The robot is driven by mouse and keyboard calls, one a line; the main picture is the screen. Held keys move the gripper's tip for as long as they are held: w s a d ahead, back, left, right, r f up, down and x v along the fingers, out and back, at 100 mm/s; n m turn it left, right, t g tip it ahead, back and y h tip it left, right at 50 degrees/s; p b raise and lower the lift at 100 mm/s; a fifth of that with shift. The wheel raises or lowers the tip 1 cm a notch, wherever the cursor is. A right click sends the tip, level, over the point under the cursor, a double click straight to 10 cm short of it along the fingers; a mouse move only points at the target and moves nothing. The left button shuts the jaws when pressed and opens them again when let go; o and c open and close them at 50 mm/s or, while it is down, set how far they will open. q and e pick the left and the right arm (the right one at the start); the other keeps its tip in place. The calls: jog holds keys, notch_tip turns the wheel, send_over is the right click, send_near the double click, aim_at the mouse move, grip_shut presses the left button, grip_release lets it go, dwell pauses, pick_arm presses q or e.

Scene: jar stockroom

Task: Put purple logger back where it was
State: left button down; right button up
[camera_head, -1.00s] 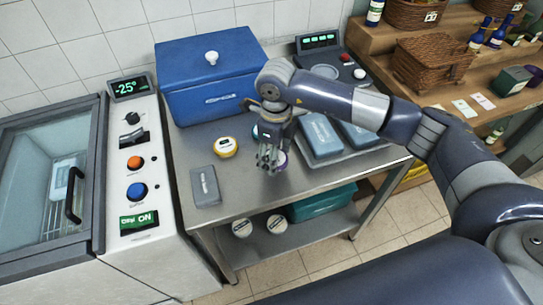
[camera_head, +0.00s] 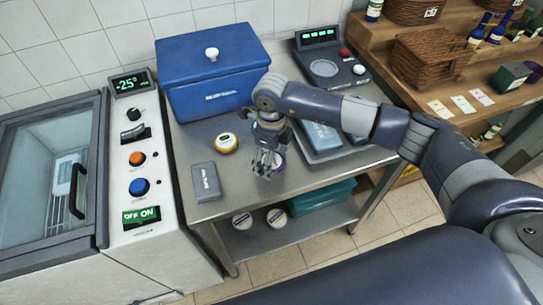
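The purple logger (camera_head: 279,163), a small round piece with a white top and purple side, shows on the steel table. It is partly hidden by the fingers of my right gripper (camera_head: 265,170). That gripper points down over the table, just left of the logger in the picture. I cannot tell whether its fingers touch the logger or how far apart they are. My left gripper is not in view.
A yellow round logger (camera_head: 226,143), a grey flat case (camera_head: 206,182) and a blue box (camera_head: 212,75) share the table. A freezer (camera_head: 142,170) stands left. A scale (camera_head: 326,68) is behind. Two white round pieces (camera_head: 242,221) (camera_head: 276,217) sit on the lower shelf.

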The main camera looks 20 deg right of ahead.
jog(key=shift+r, duration=0.35)
notch_tip(320, 180, up, 12)
jog(key=b, duration=0.3)
jog(key=shift+f, duration=0.15)
jog(key=shift+s+f, duration=0.1)
dwell(0.3)
